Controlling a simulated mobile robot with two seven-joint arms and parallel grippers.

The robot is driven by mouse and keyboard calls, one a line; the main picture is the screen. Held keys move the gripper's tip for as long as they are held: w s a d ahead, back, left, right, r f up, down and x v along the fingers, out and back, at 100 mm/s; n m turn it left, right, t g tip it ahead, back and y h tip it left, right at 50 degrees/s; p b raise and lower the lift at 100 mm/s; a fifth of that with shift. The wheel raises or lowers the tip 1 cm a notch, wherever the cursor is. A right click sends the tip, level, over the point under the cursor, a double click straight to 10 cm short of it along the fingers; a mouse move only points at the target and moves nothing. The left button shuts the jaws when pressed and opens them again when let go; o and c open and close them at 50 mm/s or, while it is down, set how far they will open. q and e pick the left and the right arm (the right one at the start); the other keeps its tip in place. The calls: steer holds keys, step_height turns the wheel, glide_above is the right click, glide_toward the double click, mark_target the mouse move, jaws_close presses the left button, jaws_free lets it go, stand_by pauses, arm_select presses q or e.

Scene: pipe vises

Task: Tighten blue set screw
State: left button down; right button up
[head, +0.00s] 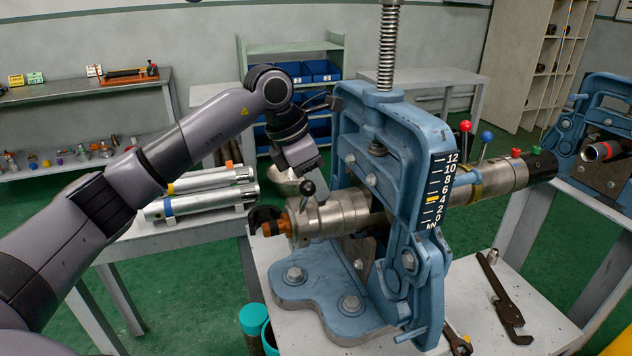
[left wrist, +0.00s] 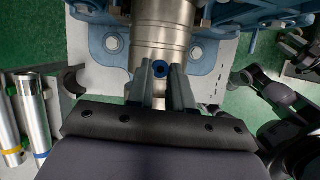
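The blue set screw (left wrist: 160,70) shows in the left wrist view as a small blue ring with a dark centre on the silver clamp cylinder. My left gripper (left wrist: 161,68) is open, with one fingertip on each side of the screw; contact is unclear. In the head view my left gripper (head: 306,165) points down over the silver cylinder (head: 335,214), close above a dark ball-ended lever (head: 308,188). I cannot pick out the blue screw in the head view. Right-arm parts (left wrist: 278,94) show at the right of the left wrist view; its finger state is unclear.
The blue vise frame (head: 415,135), with a tall threaded rod and force scale, stands right of my left gripper. A wrench (head: 504,300) lies on the table. Pipes (head: 200,203) rest behind.

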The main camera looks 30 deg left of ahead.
arm_select(q)
steer(key=shift+a+r+m+p, duration=0.1)
steer(key=shift+m+p, duration=0.2)
steer(key=shift+m, duration=0.1)
steer(key=shift+w+m+g+h+p, duration=0.15)
steer(key=shift+m+g+h+p, duration=0.15)
steer(key=shift+m, duration=0.4)
steer(key=c, duration=1)
jaws_free()
steer(key=v, duration=0.7)
